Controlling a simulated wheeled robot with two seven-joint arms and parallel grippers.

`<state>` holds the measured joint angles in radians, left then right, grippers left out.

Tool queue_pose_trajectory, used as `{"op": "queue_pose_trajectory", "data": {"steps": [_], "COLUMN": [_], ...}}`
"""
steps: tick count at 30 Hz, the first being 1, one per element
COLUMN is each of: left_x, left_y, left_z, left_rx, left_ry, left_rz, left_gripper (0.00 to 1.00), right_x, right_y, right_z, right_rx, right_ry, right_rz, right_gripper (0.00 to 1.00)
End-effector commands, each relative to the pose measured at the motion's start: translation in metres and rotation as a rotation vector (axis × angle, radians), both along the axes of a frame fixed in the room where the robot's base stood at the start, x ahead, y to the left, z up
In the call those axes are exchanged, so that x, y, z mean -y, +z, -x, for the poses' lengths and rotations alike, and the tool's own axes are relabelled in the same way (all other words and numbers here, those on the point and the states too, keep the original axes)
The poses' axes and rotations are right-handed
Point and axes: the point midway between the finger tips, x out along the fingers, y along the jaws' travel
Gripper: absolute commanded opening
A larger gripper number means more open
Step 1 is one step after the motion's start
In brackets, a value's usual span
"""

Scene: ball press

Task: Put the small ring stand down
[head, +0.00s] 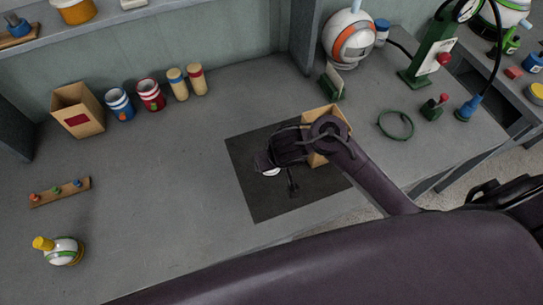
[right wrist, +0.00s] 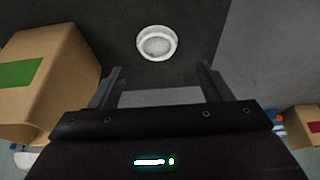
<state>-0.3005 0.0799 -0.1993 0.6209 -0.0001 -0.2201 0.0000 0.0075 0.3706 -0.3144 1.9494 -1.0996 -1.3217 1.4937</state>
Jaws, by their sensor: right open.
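The small ring stand (head: 271,172), a white shallow ring, sits on the dark mat (head: 262,205) on the bench. In the right wrist view the ring stand (right wrist: 157,43) lies upright on the dark surface, just beyond my fingertips and roughly centred between them. My right gripper (head: 277,176) is over the mat beside the ring stand and partly covers it in the head view. In the right wrist view its fingers (right wrist: 160,74) are spread apart with nothing between them. My left gripper is not in view.
An open cardboard box with a green label (right wrist: 40,70) stands close beside my right gripper; the same box (head: 333,117) is partly hidden by my arm in the head view.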

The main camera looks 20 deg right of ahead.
Motion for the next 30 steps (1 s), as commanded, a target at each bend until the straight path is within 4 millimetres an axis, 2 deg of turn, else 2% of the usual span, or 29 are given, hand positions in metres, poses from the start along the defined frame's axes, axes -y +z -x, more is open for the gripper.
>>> {"op": "queue_pose_trajectory", "data": {"steps": [1,7,30], "left_x": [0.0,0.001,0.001], "left_y": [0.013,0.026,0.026], "left_z": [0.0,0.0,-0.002], "left_rx": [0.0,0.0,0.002], "left_ry": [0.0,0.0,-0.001], "left_rz": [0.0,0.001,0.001], "left_gripper": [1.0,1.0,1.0], "right_x": [-0.001,0.0,0.001], "right_y": [0.015,0.035,0.037], "right_z": [0.005,0.014,0.015], "right_rx": [-0.002,-0.001,-0.001], "right_ry": [-0.002,-0.001,0.0], "right_rz": [-0.005,-0.003,0.0], "right_gripper": [0.72,0.72,0.72]}}
